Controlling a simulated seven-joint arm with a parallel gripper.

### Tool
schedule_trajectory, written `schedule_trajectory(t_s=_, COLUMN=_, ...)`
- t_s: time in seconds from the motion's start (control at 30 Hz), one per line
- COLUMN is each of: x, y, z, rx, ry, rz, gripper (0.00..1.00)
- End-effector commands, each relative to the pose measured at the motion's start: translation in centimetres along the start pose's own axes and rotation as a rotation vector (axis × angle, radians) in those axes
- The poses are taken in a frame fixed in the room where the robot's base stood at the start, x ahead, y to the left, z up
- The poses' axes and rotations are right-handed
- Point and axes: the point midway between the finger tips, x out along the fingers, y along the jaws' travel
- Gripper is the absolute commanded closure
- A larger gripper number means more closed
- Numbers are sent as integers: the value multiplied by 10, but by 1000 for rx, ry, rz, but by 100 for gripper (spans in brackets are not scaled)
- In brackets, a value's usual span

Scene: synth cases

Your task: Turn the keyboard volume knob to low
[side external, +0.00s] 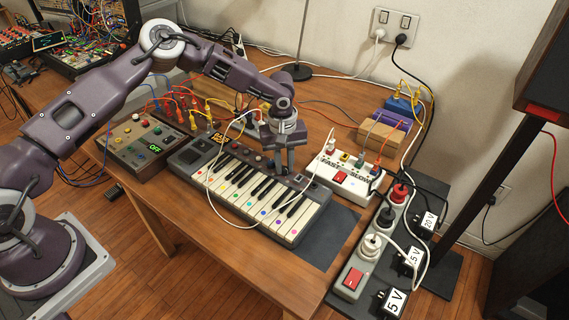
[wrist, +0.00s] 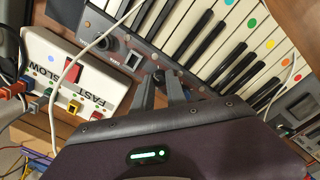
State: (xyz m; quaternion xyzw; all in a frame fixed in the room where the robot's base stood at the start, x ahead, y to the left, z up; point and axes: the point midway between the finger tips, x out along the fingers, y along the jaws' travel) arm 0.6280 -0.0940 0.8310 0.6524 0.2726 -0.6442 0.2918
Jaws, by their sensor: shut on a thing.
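The keyboard (side external: 245,190) lies on the wooden desk, with colored dots on several white keys. It also fills the upper middle of the wrist view (wrist: 190,52). My gripper (side external: 286,171) points down at the right part of its dark control panel. Another black knob (wrist: 106,42) shows near the panel's end.
A white FAST/SLOW box (side external: 345,178) with a red switch stands right of the keyboard. A power strip (side external: 368,245) with plugs lies at the desk's right edge. A patch box (side external: 145,143) stands left. A loose white cable (side external: 212,205) crosses the keyboard.

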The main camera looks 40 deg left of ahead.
Motion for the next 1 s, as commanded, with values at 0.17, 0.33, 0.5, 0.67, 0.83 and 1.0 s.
schedule_trajectory(t_s=0.17, x=-1, y=1, z=0, rx=-166, ry=6, rz=3, gripper=100)
schedule_trajectory(t_s=0.33, x=-1, y=0, z=0, rx=-327, ry=11, rz=2, gripper=100)
schedule_trajectory(t_s=0.5, x=-1, y=0, z=0, rx=-489, ry=16, rz=2, gripper=100)
schedule_trajectory(t_s=0.67, x=-1, y=0, z=0, rx=-641, ry=20, rz=2, gripper=100)
schedule_trajectory(t_s=0.83, x=-1, y=0, z=0, rx=-802, ry=25, rz=2, gripper=100)
schedule_trajectory(t_s=1.0, x=-1, y=0, z=0, rx=-963, ry=30, rz=2, gripper=100)
